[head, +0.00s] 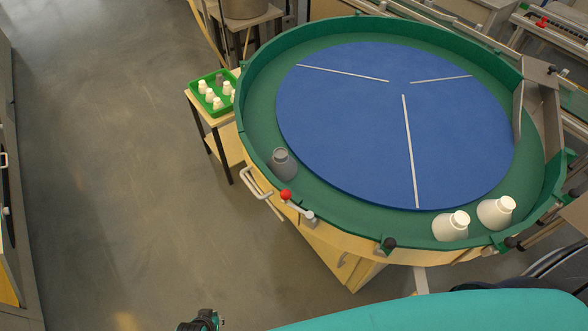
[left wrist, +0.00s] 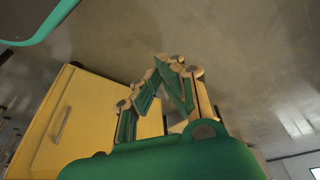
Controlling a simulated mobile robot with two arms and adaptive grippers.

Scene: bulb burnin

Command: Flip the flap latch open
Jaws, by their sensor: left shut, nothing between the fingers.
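A lever with a red ball knob (head: 286,195) and a grey arm sits on the near left rim of the round green-walled table (head: 262,75). It looks like the flap latch, though I cannot tell for sure. My left gripper (head: 203,321) shows at the bottom edge of the head view, well apart from the lever and partly cut off. In the left wrist view the left gripper (left wrist: 172,65) has its fingers together with nothing between them, over the floor beside a yellow cabinet (left wrist: 65,120). The lever is not recognisable in that view. My right gripper is not in view.
A grey bulb-like piece (head: 284,164) and two white ones (head: 451,226) (head: 496,212) stand inside the rim around the blue disc (head: 350,120). A white handle (head: 256,184) juts out left of the lever. A green tray (head: 213,93) holds several white pieces. Floor at left is clear.

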